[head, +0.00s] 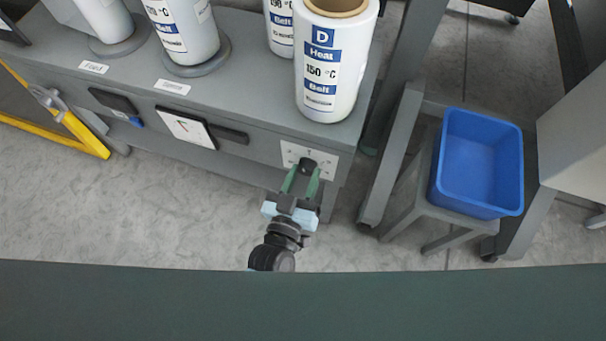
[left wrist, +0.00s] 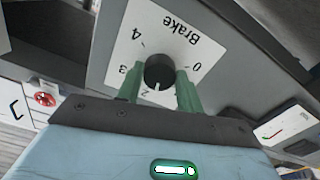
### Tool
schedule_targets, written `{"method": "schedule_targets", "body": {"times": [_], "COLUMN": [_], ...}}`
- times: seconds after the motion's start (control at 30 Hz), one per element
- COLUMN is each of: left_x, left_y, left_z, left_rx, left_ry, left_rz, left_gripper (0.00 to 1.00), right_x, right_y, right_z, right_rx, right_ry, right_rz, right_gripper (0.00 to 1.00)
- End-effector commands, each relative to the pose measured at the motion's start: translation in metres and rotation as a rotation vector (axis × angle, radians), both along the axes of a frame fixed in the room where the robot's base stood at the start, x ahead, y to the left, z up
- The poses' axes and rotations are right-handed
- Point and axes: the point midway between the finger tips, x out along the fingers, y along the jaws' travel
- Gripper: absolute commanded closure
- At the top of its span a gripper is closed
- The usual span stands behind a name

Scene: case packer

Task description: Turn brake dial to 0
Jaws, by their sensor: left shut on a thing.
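The brake dial (left wrist: 159,72) is a round black knob on a white plate (left wrist: 139,50) marked "Brake". The plate reads upside down in the left wrist view, with 0, 2, 3 and 4 visible; my right-hand finger there covers part of the scale. A white mark on the knob points near 2. In the head view the dial (head: 307,166) is on the front of the grey bench, at its right end. My left gripper (head: 301,181) has its green fingers on both sides of the knob and is shut on it. My right gripper is out of view.
White film rolls (head: 335,75) stand on the grey bench (head: 245,95) above the dial. A tilted panel (head: 187,127) and a black handle are on its front. A blue bin (head: 478,160) is at right. Open floor lies in front.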

Motion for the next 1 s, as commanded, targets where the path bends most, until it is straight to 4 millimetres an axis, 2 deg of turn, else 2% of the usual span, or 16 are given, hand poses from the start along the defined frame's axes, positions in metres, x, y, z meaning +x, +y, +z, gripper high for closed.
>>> {"method": "schedule_targets", "body": {"times": [0.47, 1.0], "left_x": [-0.0008, -0.0012], "left_y": [-0.0011, -0.0018], "left_z": [-0.0002, -0.0002], "left_rx": [-0.428, -0.919], "left_ry": [0.141, 0.301], "left_rz": [-0.002, -0.001], "left_gripper": [0.86, 0.86], "right_x": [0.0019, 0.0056], "right_y": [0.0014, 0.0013], "right_z": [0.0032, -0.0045], "right_rx": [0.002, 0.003], "right_ry": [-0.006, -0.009], "right_rz": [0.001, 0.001], "right_gripper": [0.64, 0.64]}}
